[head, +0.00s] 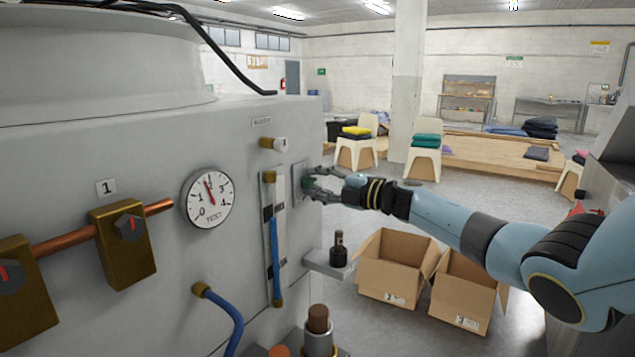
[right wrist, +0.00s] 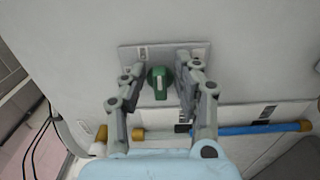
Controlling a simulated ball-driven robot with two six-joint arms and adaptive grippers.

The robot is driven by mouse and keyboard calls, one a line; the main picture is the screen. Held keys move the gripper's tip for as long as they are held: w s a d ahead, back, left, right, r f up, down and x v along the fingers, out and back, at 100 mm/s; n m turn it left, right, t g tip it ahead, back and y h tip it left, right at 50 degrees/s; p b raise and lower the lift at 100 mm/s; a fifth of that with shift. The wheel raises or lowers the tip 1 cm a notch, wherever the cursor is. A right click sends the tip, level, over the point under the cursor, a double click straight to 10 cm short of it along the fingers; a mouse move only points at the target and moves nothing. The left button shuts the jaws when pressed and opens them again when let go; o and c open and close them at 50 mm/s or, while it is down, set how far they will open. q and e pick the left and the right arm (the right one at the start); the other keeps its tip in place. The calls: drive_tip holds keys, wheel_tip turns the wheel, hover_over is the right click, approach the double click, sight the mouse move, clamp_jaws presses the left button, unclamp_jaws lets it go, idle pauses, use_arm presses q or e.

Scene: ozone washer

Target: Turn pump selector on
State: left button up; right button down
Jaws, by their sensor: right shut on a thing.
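The pump selector is a green knob (right wrist: 159,84) on a light grey plate (right wrist: 190,48), seen in the right wrist view. In the head view the plate (head: 297,181) sits on the right part of the machine's front. The knob is mostly hidden there by the fingers. My right gripper (head: 312,183) reaches the plate from the right. In the right wrist view its two fingers (right wrist: 158,78) stand on either side of the knob, shut on it. Labels on the plate are too small to read. My left gripper is not in view.
The grey machine (head: 110,140) fills the left, with a round gauge (head: 208,198), brass valves (head: 123,245) and a blue tube (head: 275,255). A small shelf (head: 325,265) holds a dark fitting (head: 339,248) below my right gripper. Open cardboard boxes (head: 395,268) stand on the floor.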

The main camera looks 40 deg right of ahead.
drive_tip(key=c, duration=1.3)
unclamp_jaws()
drive_tip(key=shift+s+d+f, duration=0.1)
drive_tip(key=shift+s+d, duration=0.05)
drive_tip(key=shift+s, duration=0.05)
drive_tip(key=v, duration=1.1)
drive_tip(key=shift+s, duration=0.3)
